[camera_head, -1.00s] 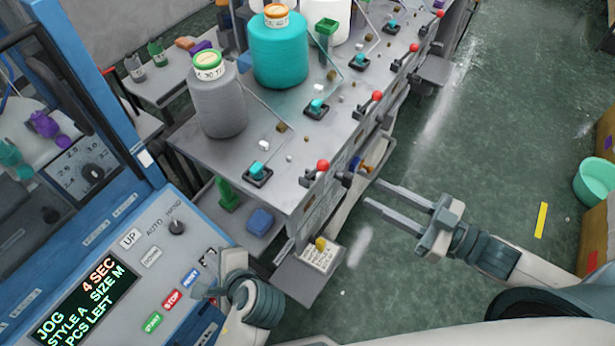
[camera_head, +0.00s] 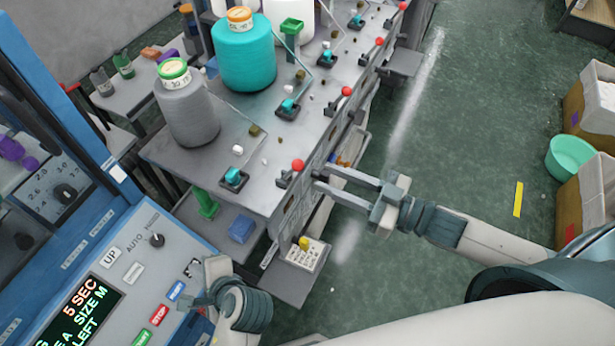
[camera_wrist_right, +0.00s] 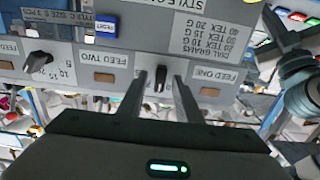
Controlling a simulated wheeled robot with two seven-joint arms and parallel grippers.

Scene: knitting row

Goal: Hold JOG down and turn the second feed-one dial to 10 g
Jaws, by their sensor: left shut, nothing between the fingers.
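My left gripper (camera_head: 198,298) is shut and empty, low over the blue machine's button panel (camera_head: 135,262). The gripper hides part of the button row, and I cannot make out a JOG button or contact with it. The screen (camera_head: 85,312) is partly cut off and shows 5 SEC. My right gripper (camera_head: 324,180) is open at the front face of the grey bench. In the right wrist view, its fingers (camera_wrist_right: 160,80) stand either side of a dark dial (camera_wrist_right: 160,77) beside the upside-down FEED ONE label (camera_wrist_right: 215,74). I cannot tell whether they touch it.
A second dial (camera_wrist_right: 38,62) by FEED TWO is to the left in the wrist view. Red-knobbed levers (camera_head: 297,165) stick out along the bench edge. Grey (camera_head: 187,112) and teal (camera_head: 245,55) yarn cones stand on top.

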